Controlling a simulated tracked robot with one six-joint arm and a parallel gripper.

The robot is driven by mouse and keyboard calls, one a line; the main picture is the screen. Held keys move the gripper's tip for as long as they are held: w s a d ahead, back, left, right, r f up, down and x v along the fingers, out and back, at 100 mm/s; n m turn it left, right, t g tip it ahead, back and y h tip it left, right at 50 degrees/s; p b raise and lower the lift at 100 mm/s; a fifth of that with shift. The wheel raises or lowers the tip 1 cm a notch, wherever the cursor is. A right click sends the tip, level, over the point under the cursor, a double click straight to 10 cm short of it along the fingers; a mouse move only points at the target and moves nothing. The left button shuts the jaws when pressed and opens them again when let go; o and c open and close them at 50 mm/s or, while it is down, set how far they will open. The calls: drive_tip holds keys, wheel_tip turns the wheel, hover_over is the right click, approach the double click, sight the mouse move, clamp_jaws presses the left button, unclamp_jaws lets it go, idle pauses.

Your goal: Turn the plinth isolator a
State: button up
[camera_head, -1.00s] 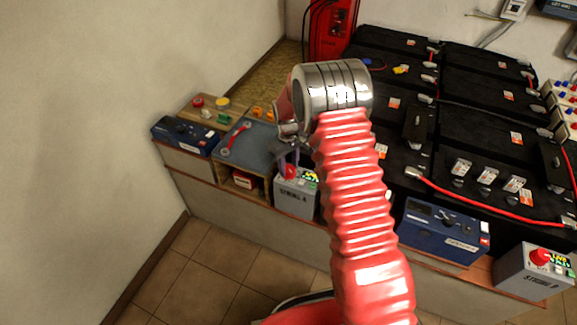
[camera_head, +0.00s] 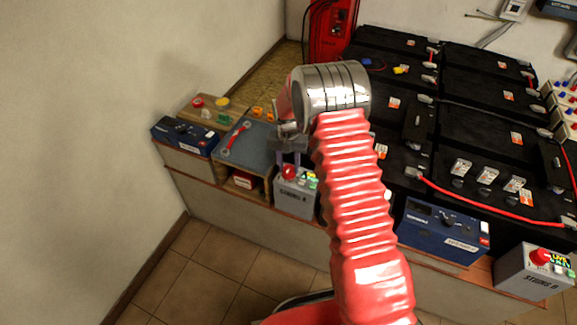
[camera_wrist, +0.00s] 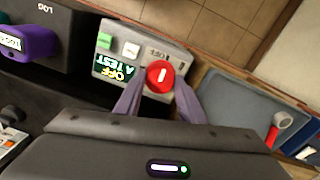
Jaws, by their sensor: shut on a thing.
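The plinth isolator a is a grey box (camera_head: 296,199) marked STRING A, with a red round knob (camera_head: 289,173) on top. My gripper (camera_head: 290,160) comes down over the knob. Its purple-grey fingers (camera_wrist: 160,88) stand on either side of the knob and are shut on it. The fingers hide part of the knob's sides.
A blue-grey mat (camera_head: 248,143) with a red-handled wrench (camera_head: 235,139) lies left of the isolator. Black batteries (camera_head: 470,140) with red cables fill the right. A blue meter box (camera_head: 443,231) and a STRING B isolator (camera_head: 535,270) stand at the front right.

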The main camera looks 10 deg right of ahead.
sight(287, 168)
drive_tip(key=shift+w+r+m, duration=0.1)
drive_tip(key=shift+w+m, duration=0.1)
drive_tip(key=shift+m, duration=0.2)
drive_tip(key=o, duration=1)
drive_tip(key=shift+s, duration=0.1)
drive_tip(key=shift+o, duration=0.2)
wheel_tip(287, 168, up, 14)
drive_tip(key=shift+a+f, duration=0.2)
drive_tip(key=shift+n, duration=0.3)
